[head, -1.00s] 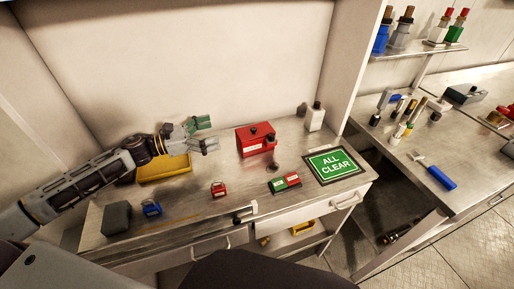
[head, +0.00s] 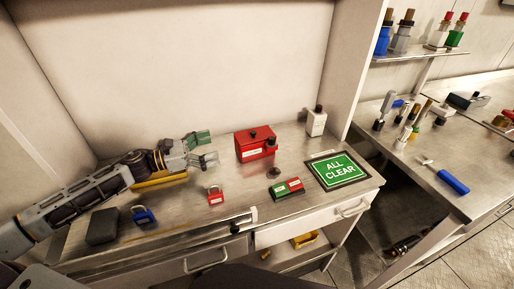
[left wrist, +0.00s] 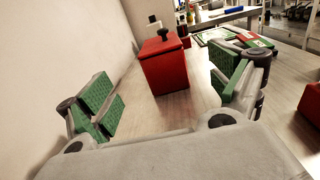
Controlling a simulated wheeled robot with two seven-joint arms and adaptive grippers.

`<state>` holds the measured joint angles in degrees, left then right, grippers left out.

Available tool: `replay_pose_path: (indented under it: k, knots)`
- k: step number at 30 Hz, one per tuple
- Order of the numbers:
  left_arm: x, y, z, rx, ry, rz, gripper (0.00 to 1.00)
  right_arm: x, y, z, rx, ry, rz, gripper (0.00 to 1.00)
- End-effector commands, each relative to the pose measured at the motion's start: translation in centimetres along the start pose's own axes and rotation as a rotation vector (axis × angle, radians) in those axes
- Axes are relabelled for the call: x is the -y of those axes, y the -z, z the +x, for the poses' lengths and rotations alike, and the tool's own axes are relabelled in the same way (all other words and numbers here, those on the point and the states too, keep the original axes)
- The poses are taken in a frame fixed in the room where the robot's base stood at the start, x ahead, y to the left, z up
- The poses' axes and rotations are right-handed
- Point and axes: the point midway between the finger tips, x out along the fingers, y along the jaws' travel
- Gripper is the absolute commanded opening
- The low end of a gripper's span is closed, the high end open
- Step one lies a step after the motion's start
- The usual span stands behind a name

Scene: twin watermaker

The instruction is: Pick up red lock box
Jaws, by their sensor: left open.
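The red lock box (head: 254,144) stands upright on the metal bench near the back wall, with a dark knob on its lid. In the left wrist view the red lock box (left wrist: 165,66) lies ahead, between the two green-padded fingers and beyond their tips. My left gripper (head: 207,148) is open and empty, to the left of the box and apart from it. Its spread fingers also show in the left wrist view (left wrist: 168,95). My right gripper is not in view.
A red padlock (head: 215,197), a blue padlock (head: 144,217) and a dark block (head: 102,227) lie toward the front left. A yellow tray (head: 160,181) is under my left arm. A white bottle (head: 316,121), red-green block (head: 286,188) and ALL CLEAR sign (head: 338,170) are to the right.

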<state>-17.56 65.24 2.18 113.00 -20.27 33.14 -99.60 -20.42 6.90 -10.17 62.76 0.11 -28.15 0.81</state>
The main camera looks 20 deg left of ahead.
Motion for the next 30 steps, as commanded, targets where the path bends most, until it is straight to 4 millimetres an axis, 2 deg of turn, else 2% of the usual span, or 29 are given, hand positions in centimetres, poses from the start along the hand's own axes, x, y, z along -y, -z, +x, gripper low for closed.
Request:
replay_pose_path:
  k: [20,30]
  knots:
    - [-0.1,0.0,2.1,0.001,0.0,0.0,0.92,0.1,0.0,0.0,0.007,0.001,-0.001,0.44]
    - [-0.1,-0.1,3.5,0.001,0.0,0.0,0.92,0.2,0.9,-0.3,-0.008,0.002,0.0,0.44]
